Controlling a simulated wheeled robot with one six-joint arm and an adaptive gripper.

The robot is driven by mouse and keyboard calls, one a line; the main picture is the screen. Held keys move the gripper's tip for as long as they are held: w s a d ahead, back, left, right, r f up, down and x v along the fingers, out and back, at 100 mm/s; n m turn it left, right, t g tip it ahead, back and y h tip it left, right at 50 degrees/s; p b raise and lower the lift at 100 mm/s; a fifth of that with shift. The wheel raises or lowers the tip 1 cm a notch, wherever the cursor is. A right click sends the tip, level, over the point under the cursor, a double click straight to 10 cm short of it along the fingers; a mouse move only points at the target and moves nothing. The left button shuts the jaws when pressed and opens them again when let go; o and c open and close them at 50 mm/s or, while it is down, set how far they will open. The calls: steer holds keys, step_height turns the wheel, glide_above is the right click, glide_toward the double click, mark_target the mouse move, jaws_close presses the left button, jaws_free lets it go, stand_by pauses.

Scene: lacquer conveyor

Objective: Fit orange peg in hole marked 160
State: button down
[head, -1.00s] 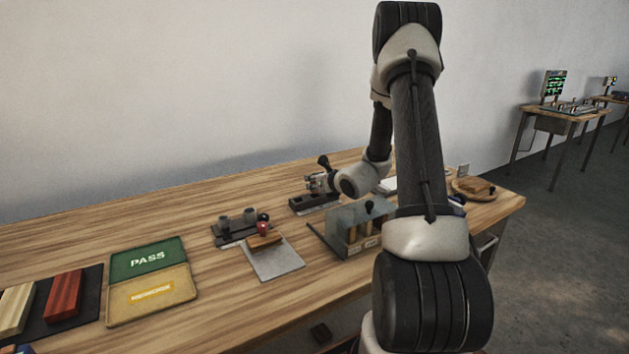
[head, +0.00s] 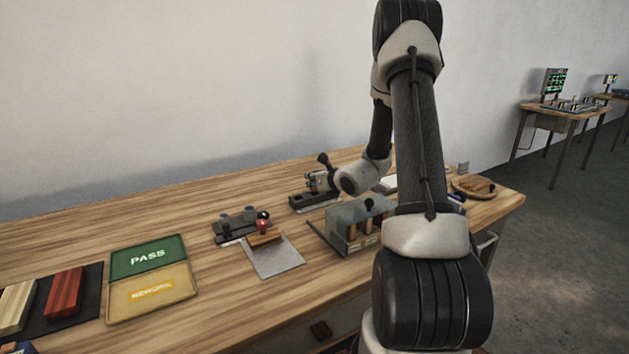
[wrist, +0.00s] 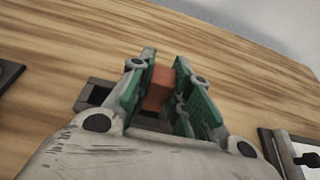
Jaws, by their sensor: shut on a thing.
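My gripper (head: 319,182) is at the dark block (head: 322,204) near the back of the bench. In the wrist view my gripper (wrist: 160,90) has its green-padded fingers shut on the orange peg (wrist: 160,88), a reddish-orange square-sided piece. Under the fingers lies the grey block (wrist: 85,107), with one square opening showing left of the peg. The peg's lower end is hidden, so I cannot tell whether it is above or inside a hole. No 160 marking is legible.
A clear-fronted rack (head: 343,231) stands right of centre, beside a grey plate (head: 276,262) and a fixture with posts (head: 231,234). A PASS/REWORK tray (head: 152,292) and a dark mat (head: 90,306) with wooden blocks lie left. The back-left bench is clear.

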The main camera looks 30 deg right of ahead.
steer(key=shift+f, duration=0.95)
steer(key=c, duration=1.2)
jaws_free()
steer(key=shift+f, duration=0.1)
steer(key=shift+c, duration=0.2)
step_height(320, 180, up, 10)
steer(key=shift+r, duration=0.1)
